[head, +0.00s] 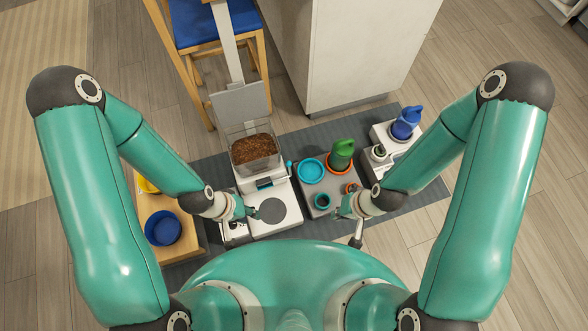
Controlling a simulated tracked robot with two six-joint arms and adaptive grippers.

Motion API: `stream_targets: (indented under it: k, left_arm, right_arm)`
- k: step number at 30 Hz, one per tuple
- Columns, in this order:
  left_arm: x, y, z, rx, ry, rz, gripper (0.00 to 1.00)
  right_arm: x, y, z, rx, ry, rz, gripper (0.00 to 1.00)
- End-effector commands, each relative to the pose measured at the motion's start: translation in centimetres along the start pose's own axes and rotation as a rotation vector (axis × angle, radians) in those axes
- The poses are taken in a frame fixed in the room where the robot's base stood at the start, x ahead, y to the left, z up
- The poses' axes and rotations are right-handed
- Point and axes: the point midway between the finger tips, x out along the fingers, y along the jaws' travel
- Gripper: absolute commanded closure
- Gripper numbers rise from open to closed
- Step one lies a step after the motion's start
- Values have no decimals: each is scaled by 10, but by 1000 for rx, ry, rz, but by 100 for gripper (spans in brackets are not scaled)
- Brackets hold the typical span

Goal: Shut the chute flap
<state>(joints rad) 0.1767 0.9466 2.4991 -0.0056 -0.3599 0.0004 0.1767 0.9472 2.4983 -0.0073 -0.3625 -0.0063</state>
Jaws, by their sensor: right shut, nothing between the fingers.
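A white feeder (284,213) stands below centre, with a round grey disc (271,210) on its base. Its clear hopper (240,133) holds brown kibble (254,150), and a grey lid (240,102) stands raised behind it. A dark opening with a bluish strip (266,183) shows on the front under the hopper; it may be the chute, but I cannot tell how the flap sits. A cyan lever (290,166) is at its right. My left gripper (250,211) is over the base, left of the disc; its fingers are too small to read. My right gripper (340,211) is shut and empty, near a small teal cup.
Right of the feeder, a grey tray (335,202) carries a teal bowl (310,170), a green scoop-like item (342,152) and the small teal cup (321,201). A blue bottle (406,122) stands further right. A blue bowl (162,228) sits on wood at left. A chair (205,25) and white cabinet (360,50) are behind.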

Motion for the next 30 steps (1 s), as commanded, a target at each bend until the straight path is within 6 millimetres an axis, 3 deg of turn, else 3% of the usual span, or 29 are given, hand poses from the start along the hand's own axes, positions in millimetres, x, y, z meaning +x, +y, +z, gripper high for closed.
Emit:
stream_targets:
  k: [5,8,14,18,21,24,30]
  left_arm:
    - [25,-9,0,0,0,0,69]
    - [52,-19,0,0,0,0,69]
    - [124,-44,-1,0,0,0,69]
    - [172,-62,-1,0,0,0,69]
    - [200,-72,-1,0,0,0,69]
    - [220,-79,-2,0,0,0,69]
    - [238,-86,-2,0,0,0,69]
  right_arm:
    - [40,6,-18,-162,63,-11,100]
    - [84,15,-42,-380,153,-14,100]
    - [198,30,-101,-1017,448,59,100]
    - [266,35,-134,-1463,686,220,100]
    - [301,35,-147,-1715,834,379,100]
    - [324,35,-154,-1894,943,542,100]
    - [341,34,-159,-2063,1052,768,100]
